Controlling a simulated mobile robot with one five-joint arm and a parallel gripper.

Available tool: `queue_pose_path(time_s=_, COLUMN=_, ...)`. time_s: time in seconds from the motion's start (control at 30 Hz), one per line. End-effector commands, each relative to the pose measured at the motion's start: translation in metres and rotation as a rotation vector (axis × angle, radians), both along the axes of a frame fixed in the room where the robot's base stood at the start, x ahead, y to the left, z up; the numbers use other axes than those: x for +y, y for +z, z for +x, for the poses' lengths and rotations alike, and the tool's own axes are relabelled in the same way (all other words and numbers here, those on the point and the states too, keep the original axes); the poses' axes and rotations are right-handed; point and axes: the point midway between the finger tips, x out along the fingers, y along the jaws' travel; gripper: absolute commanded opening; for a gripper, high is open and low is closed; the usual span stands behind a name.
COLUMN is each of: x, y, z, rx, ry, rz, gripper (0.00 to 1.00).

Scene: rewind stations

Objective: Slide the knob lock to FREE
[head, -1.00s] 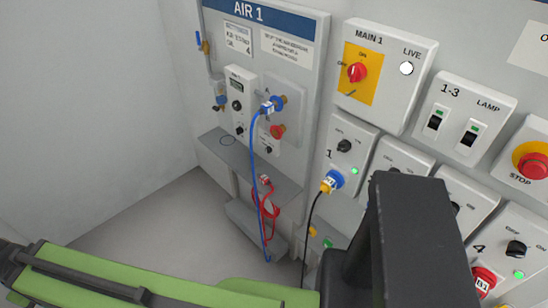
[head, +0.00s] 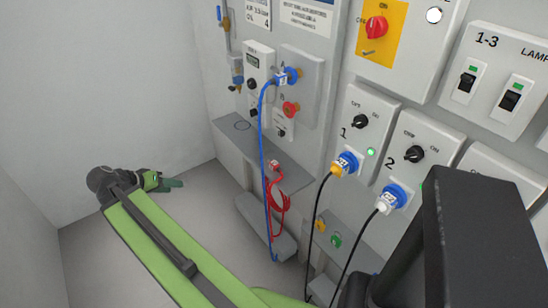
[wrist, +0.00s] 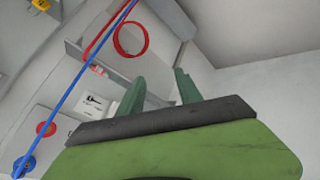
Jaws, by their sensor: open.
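The air panel (head: 312,45) stands upright in the middle of the head view. On it a narrow white unit (head: 262,62) has a small dark display and a black knob (head: 252,84), with a smaller dark control below. Which control is the knob lock, and its setting, I cannot tell; the lettering is too small. My gripper (head: 170,182) hangs at the left of the head view, over the floor and clear of the panel. In the wrist view my gripper (wrist: 158,82) shows two green fingers apart with nothing between them.
A blue hose (head: 264,165) hangs from a blue socket (head: 292,75). A red coiled hose (head: 279,198) hangs beside it, also in the wrist view (wrist: 130,38). A grey ledge (head: 235,150) juts below. Black cables hang from sockets at right. The left floor is open.

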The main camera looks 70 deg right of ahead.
Motion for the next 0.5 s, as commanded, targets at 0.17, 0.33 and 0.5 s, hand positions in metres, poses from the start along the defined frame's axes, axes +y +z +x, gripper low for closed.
queue_pose_path(time_s=0.17, x=-0.14, y=-0.013, z=-0.093, rx=-0.193, ry=-0.426, rz=-0.575, gripper=0.42)
queue_pose_path(time_s=0.33, x=-0.186, y=0.018, z=-0.143, rx=-0.313, ry=-0.556, rz=-0.91, gripper=0.42)
queue_pose_path(time_s=0.5, x=-0.194, y=0.034, z=-0.155, rx=-0.35, ry=-0.576, rz=-1.005, gripper=0.42)
